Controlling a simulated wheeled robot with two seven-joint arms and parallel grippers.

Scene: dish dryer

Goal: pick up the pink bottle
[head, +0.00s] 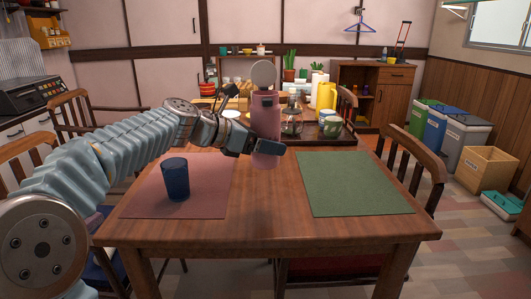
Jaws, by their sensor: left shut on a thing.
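The pink bottle (266,113) is in the middle of the head view, above the wooden table between the two mats. It is upright with a pale round top. My left gripper (262,147) reaches in from the left and is shut on the bottle's lower part. The bottle's base appears level with or a little above the table; I cannot tell whether it touches. The gripper's fingers hide part of the bottle's lower body. My right gripper is not in view.
A dark blue cup (175,179) stands on the red mat (215,190), below my left arm. A green mat (354,183) lies bare at right. Chairs surround the table.

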